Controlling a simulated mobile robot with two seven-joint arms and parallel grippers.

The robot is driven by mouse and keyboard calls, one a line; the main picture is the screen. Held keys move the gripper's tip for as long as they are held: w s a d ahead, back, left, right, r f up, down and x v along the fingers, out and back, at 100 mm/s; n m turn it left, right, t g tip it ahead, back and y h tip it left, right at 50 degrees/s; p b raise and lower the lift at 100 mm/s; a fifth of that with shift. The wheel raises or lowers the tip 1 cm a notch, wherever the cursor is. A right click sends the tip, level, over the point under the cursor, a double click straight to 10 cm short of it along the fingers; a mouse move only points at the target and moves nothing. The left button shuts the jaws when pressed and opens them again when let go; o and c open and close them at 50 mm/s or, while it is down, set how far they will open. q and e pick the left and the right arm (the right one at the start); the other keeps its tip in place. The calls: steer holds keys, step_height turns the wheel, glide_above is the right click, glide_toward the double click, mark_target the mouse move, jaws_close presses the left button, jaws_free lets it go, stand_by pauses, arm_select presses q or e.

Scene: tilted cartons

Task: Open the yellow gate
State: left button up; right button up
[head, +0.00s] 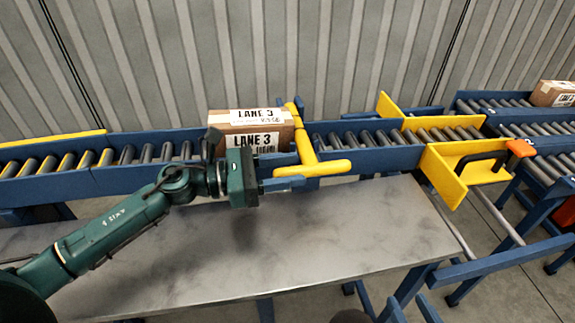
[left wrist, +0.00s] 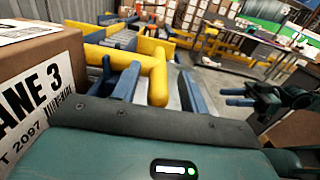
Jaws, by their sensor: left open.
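The yellow gate (head: 302,137) stands across the blue roller conveyor, just right of a brown carton labelled LANE 3 (head: 217,118). Its thick yellow handle (head: 325,168) sticks out over the near side. My left gripper (head: 282,172) is open at the handle's left end, with one blue finger on each side of it. In the left wrist view the handle (left wrist: 158,82) shows between the two fingers, and I cannot tell whether they touch it. My right gripper (left wrist: 238,97) appears only in the left wrist view, far off to the right; its jaw gap is unclear.
A grey metal table (head: 330,235) lies in front of the conveyor, bare on top. Further right is a yellow bracket (head: 445,175) with a black handle and orange end. The rollers (head: 365,131) right of the gate are empty. Another carton (head: 553,93) sits far right.

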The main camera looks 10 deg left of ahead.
arm_select(q)
steer(key=shift+d, duration=0.2)
jaws_close()
stand_by(0.4)
